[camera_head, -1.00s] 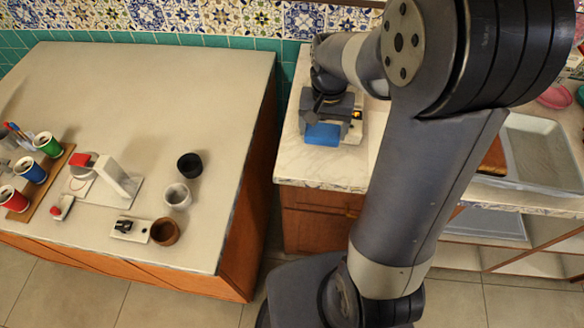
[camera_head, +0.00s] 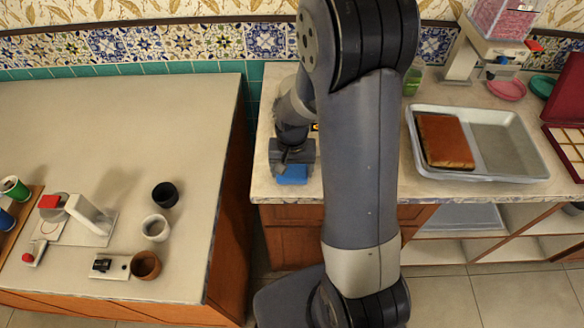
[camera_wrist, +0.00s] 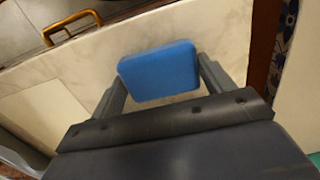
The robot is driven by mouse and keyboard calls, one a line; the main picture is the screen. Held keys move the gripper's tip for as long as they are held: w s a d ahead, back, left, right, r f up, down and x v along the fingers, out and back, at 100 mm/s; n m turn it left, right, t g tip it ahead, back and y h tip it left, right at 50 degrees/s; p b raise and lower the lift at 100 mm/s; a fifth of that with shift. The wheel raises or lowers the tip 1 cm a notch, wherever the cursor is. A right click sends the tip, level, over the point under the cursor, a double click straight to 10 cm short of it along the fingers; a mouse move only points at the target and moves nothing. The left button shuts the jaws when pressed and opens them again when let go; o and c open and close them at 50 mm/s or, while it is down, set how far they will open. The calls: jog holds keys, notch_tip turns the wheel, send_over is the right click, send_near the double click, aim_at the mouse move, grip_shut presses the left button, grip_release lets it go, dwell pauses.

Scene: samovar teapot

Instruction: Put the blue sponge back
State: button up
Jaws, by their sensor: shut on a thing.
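The blue sponge (camera_head: 292,174) is at the front left part of the marble-topped counter (camera_head: 262,186), in my gripper (camera_head: 292,168). In the wrist view the sponge (camera_wrist: 160,71) sits between the two fingers of my gripper (camera_wrist: 158,85), with its flat blue face showing. The fingers are shut on it. Pale marble shows around the sponge, and it seems to be over the counter near its front edge. I cannot tell whether it touches the top. My arm covers the middle of the counter in the head view.
A metal tray (camera_head: 497,130) with a brown block (camera_head: 444,140) lies to the right on the counter. A dispenser (camera_head: 490,38) and pink and green dishes stand behind it. On the left table (camera_head: 120,130) are several cups and a white device (camera_head: 90,215).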

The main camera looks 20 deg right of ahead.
aim_at(292, 171)
jog(key=shift+f, duration=0.1)
jog(key=shift+f, duration=0.15)
jog(key=o, duration=0.9)
notch_tip(292, 171, up, 12)
jog(key=shift+r, duration=0.25)
